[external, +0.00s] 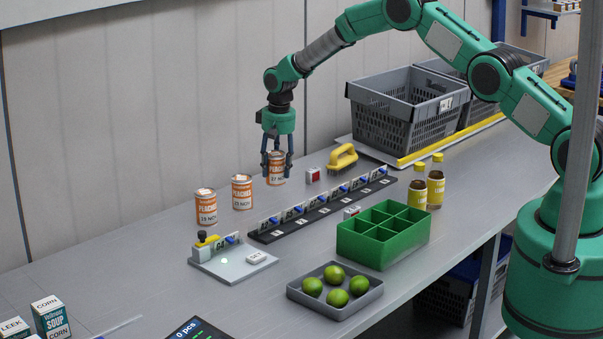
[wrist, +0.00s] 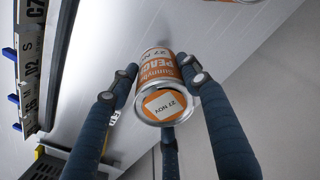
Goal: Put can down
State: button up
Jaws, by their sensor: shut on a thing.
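An orange and white peaches can (external: 276,168) is between the fingers of my gripper (external: 276,160) at the back of the grey bench. It also shows in the wrist view (wrist: 161,82), its lid with a label towards the camera and the fingers (wrist: 158,85) closed around it. The can looks upright, and I cannot tell whether its base touches the bench. Two like cans stand to its left, one near (external: 242,192) and one farther off (external: 205,207).
A black rail of label tags (external: 322,210) runs in front of the held can. A yellow-handled tool (external: 342,157) and a small red and white box (external: 313,175) are to its right. A grey crate (external: 400,105), green divided bin (external: 383,235) and tray of limes (external: 335,290) stand farther off.

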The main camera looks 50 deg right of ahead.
aim_at(278, 175)
jog(key=shift+f, duration=1.7)
jog(key=shift+f, duration=0.1)
jog(key=o, duration=1.5)
jog(key=r, duration=0.8)
jog(key=s+r, duration=0.1)
jog(key=r, duration=0.3)
jog(key=shift+s+a+r, duration=0.1)
